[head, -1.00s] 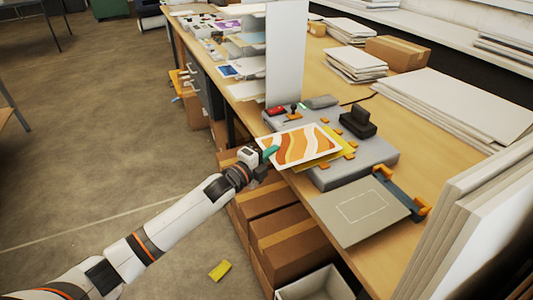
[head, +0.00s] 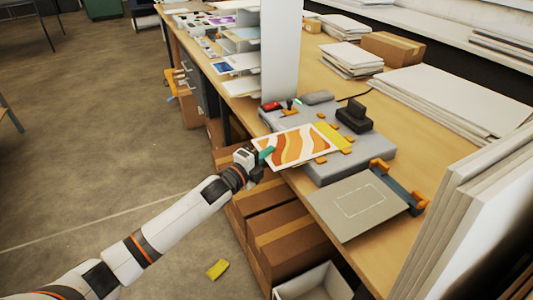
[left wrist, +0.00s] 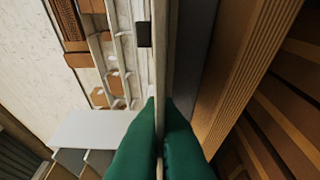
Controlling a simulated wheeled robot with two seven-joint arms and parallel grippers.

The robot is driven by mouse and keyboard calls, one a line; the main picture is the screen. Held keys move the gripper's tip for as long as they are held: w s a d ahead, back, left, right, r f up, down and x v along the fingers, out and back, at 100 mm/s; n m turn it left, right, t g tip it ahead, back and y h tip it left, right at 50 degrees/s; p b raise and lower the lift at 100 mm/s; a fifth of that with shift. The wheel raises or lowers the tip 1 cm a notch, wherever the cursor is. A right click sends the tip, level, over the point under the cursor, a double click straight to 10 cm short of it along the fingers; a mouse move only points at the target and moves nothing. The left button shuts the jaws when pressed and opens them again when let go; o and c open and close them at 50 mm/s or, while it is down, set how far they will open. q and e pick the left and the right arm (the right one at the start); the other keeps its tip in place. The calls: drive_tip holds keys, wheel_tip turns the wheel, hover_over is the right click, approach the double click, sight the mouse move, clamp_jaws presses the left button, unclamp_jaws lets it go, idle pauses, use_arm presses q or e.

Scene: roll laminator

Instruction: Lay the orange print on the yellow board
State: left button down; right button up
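The orange print (head: 292,147) is a white-edged sheet with orange and cream waves, in the head view at the near left side of the grey laminator. My left gripper (head: 265,154) is shut on its left edge. In the left wrist view, the green fingertips (left wrist: 160,140) pinch a thin sheet seen edge-on. The yellow board (head: 332,136) shows beyond the print's right end, on the laminator between small orange tabs. The print hides the rest of the board. I cannot tell whether the print touches it. My right gripper is not in view.
The grey laminator (head: 345,168) stands on the wooden bench with a black handle block (head: 354,118). A grey plate (head: 358,207) with an orange-ended bar lies nearer. A tall white panel (head: 280,60) stands behind, and upright white boards (head: 460,215) stand at right. Cardboard boxes (head: 285,240) sit below.

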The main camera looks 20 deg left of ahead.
use_arm(q)
drive_tip(key=shift+f, duration=0.1)
idle(0.3)
drive_tip(key=c, duration=1.6)
unclamp_jaws()
drive_tip(key=shift+b+v, duration=0.7)
drive_tip(key=shift+v, duration=5.35)
drive_tip(key=shift+d+f, duration=0.1)
